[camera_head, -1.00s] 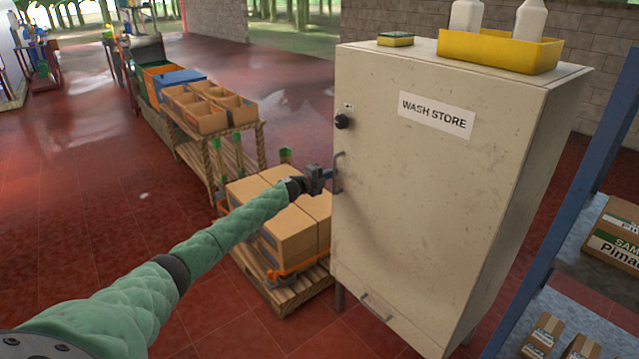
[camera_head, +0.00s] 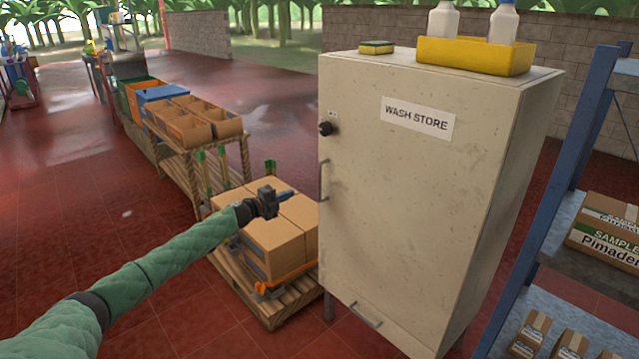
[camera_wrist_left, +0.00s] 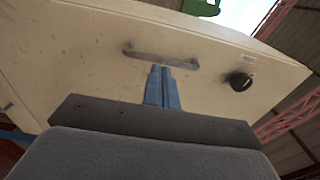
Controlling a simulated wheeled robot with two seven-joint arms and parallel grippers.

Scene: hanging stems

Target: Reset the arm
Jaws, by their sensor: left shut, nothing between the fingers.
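My left arm, in a green padded sleeve, reaches in from the lower left of the head view. Its gripper (camera_head: 283,199) is in front of and to the left of the cream cabinet (camera_head: 400,210) labelled WASH STORE. The fingers are shut and empty, apart from the vertical door handle (camera_head: 324,181). In the left wrist view the shut blue fingers (camera_wrist_left: 162,87) point at the cabinet door (camera_wrist_left: 80,75), just below the handle (camera_wrist_left: 160,59) in the picture. The door looks closed. My right gripper is not in view.
A pallet (camera_head: 275,307) with cardboard boxes (camera_head: 272,238) stands left of the cabinet, below my gripper. A wooden bench with open cartons (camera_head: 190,128) is behind. A blue rack (camera_head: 552,190) stands at the right. A yellow tray (camera_head: 470,56) with bottles and a sponge (camera_head: 376,48) sit on the cabinet.

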